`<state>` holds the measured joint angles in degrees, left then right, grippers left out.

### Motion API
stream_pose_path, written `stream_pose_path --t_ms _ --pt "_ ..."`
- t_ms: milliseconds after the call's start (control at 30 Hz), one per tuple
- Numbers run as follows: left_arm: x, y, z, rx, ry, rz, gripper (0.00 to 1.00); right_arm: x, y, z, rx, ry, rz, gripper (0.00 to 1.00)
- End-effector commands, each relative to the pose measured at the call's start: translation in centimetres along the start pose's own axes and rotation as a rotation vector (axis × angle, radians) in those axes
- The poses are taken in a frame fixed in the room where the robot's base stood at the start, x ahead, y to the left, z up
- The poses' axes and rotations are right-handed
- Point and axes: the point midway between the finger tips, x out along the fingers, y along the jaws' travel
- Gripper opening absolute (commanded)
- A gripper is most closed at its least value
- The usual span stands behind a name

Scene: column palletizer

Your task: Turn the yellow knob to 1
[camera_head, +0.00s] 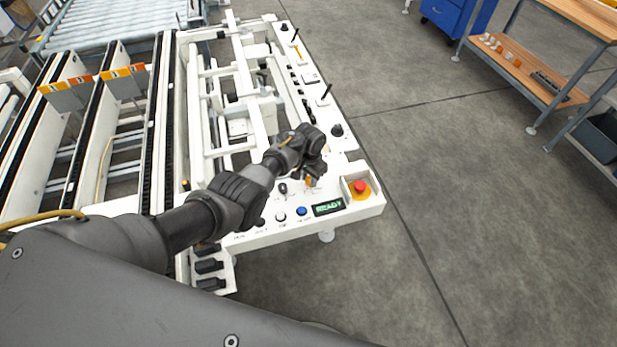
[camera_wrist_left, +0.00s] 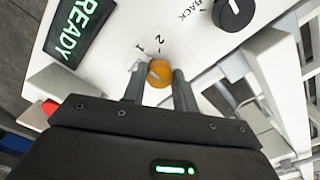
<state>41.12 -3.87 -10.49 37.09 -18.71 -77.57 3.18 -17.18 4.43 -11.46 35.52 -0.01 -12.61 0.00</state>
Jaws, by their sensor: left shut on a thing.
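The yellow knob (camera_wrist_left: 159,74) sits on the white control panel (camera_wrist_left: 210,50), with the marks 1 and 2 printed beside it in the left wrist view. My left gripper (camera_wrist_left: 158,84) is shut on the knob, with one dark finger on each side. The knob's pointer seems to lie near the mark 1, but I cannot tell its exact setting. In the head view my left gripper (camera_head: 312,173) reaches down to the panel, and the knob (camera_head: 309,182) is partly hidden below it. My right gripper is in neither view.
A green READY display (camera_head: 328,207) and a red emergency button (camera_head: 360,187) on a yellow base stand close to the knob. A black knob (camera_wrist_left: 233,13) is nearby. A blue button (camera_head: 302,211) lies along the panel's front edge. Open floor lies to the right.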

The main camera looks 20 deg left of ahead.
Motion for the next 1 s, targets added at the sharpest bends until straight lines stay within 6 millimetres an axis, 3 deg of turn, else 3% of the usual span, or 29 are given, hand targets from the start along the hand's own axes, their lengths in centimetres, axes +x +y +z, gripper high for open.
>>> stream_pose_path --t_ms 33,67,200,567,1000 --pt "0.1 0.1 0.0 0.000 -0.001 0.001 0.06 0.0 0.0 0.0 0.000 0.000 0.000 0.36" --pt "0.1 0.1 0.0 0.000 0.000 0.001 0.32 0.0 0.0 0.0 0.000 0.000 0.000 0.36" --pt "0.0 0.1 0.0 0.000 0.000 0.001 0.50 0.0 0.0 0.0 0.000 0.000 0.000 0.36" --pt "-0.6 0.0 0.0 -0.001 0.002 0.001 0.50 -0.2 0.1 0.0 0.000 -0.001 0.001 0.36" --pt "-8.3 0.1 0.0 -0.001 0.004 0.000 0.50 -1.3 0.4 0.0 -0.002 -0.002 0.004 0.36"
